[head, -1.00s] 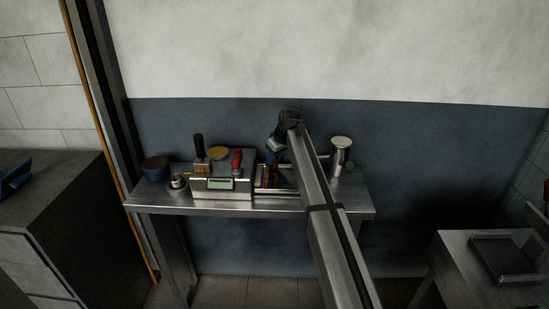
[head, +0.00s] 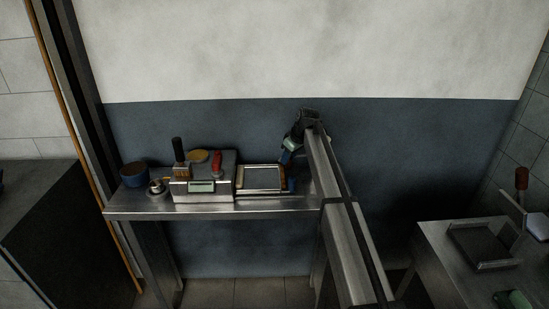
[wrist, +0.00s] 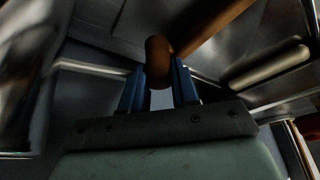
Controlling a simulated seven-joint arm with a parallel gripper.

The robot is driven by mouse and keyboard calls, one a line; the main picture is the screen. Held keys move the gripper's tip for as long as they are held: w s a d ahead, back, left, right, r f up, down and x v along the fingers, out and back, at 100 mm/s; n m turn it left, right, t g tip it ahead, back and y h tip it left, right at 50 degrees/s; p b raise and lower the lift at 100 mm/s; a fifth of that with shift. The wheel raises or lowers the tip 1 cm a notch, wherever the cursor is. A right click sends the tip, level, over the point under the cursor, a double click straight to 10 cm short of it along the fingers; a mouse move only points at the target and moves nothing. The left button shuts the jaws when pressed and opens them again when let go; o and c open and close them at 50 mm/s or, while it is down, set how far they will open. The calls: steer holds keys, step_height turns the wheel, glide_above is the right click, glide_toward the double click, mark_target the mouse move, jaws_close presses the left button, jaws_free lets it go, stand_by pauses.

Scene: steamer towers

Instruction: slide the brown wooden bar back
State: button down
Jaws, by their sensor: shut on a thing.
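The brown wooden bar (wrist: 158,62) shows in the wrist view, its rounded end between my gripper's blue fingers (wrist: 159,88). A brown length runs from there to the upper right. In the head view my gripper (head: 287,160) reaches down at the right end of a pale rectangular bed with metal rails (head: 262,193), beside the grey machine (head: 203,188). The gripper is shut on the bar. In the head view the bar is small and dark at the bed's right end, partly hidden by the gripper.
The machine carries a black handle (head: 178,150) and a red handle (head: 216,161). A blue bowl (head: 134,174) and a small metal cup (head: 156,187) stand left of it on the steel table (head: 230,207). A side table at right holds a dark tray (head: 483,246).

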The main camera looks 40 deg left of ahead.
steer(key=shift+w+d, duration=0.2)
steer(key=c, duration=0.8)
jaws_free()
steer(key=shift+c, duration=0.2)
steer(key=shift+r, duration=0.1)
steer(key=v, duration=1.3)
steer(key=shift+d+r, duration=0.2)
